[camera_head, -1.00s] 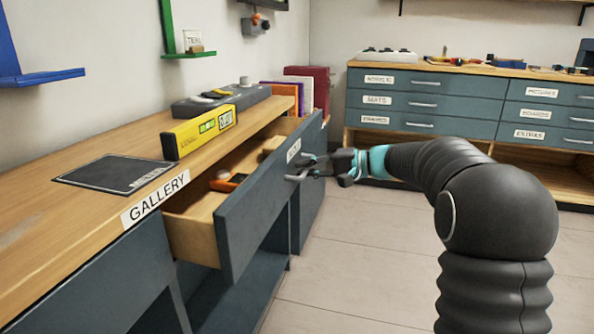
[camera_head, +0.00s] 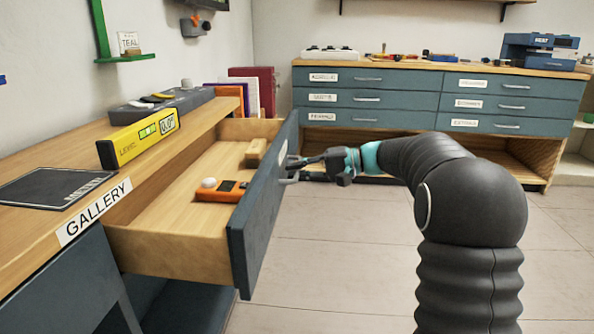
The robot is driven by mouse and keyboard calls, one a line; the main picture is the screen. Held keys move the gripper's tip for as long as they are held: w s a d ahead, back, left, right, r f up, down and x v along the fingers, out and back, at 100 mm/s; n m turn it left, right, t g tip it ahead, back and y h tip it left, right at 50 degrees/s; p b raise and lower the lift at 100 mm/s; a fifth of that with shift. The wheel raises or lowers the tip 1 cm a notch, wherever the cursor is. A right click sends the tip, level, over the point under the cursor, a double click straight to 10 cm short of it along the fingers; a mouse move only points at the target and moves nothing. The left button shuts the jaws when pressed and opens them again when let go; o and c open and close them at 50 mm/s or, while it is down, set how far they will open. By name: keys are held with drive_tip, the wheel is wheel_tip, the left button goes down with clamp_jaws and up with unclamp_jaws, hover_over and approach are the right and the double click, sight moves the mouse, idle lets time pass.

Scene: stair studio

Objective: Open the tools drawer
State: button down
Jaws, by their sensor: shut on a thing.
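The drawer (camera_head: 262,215) with a dark blue-grey front and wooden box stands well out from the bench at the left. Its front label is seen too edge-on to read. My gripper (camera_head: 297,169) comes from the right and is shut on the metal drawer handle (camera_head: 290,179) near the upper part of the front. Inside the drawer lie an orange and black device (camera_head: 221,190), a small white round thing (camera_head: 209,183) and a wooden block (camera_head: 256,152).
The bench top (camera_head: 60,170) carries a yellow level (camera_head: 140,138), a dark mat (camera_head: 50,188) and a grey tool case (camera_head: 160,105). A second drawer cabinet (camera_head: 430,100) stands along the back wall. The floor (camera_head: 330,260) right of the drawer is clear.

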drive_tip(key=c, duration=1.2)
unclamp_jaws()
drive_tip(key=shift+d, duration=0.1)
drive_tip(key=v, duration=1.1)
drive_tip(key=shift+d, duration=0.4)
drive_tip(key=shift+r, duration=0.1)
